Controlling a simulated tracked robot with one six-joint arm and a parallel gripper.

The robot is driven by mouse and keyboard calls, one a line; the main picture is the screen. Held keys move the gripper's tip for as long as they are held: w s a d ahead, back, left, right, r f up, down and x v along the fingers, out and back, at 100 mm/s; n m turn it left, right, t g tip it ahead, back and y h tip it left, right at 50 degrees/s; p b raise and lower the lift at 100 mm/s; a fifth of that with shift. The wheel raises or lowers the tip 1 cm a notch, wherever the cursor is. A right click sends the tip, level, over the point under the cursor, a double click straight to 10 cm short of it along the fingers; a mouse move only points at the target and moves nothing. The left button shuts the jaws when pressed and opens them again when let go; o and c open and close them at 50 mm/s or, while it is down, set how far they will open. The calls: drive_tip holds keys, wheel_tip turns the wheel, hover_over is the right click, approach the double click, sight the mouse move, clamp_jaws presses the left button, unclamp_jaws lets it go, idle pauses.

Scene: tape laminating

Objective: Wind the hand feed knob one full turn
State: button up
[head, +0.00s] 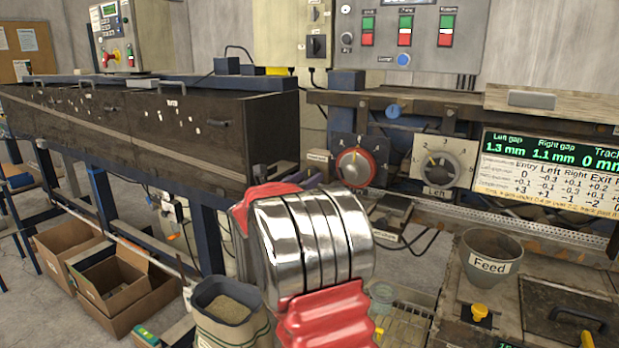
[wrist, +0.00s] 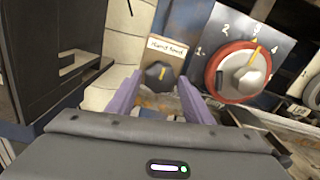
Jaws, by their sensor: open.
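The hand feed knob (wrist: 158,75) is a small dark knob with a yellow mark, below a card label reading "Hand feed" (wrist: 166,47) in the wrist view. Its yellow mark points roughly up. My gripper (wrist: 160,86) is open, with its two purple fingers on either side of the knob's line in that view. I cannot tell whether the fingertips reach around the knob or stop short of it; no contact shows.
A red-ringed dial (wrist: 238,73) sits close right of my right finger; it also shows in the head view (head: 355,166). A grey dial (head: 437,169) is farther right. A long dark oven housing (head: 140,125) stands left. A feed cup (head: 490,262) is lower right.

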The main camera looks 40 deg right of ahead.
drive_tip(key=shift+x, duration=1.4)
drive_tip(key=c, duration=0.8)
drive_tip(key=shift+a, duration=0.1)
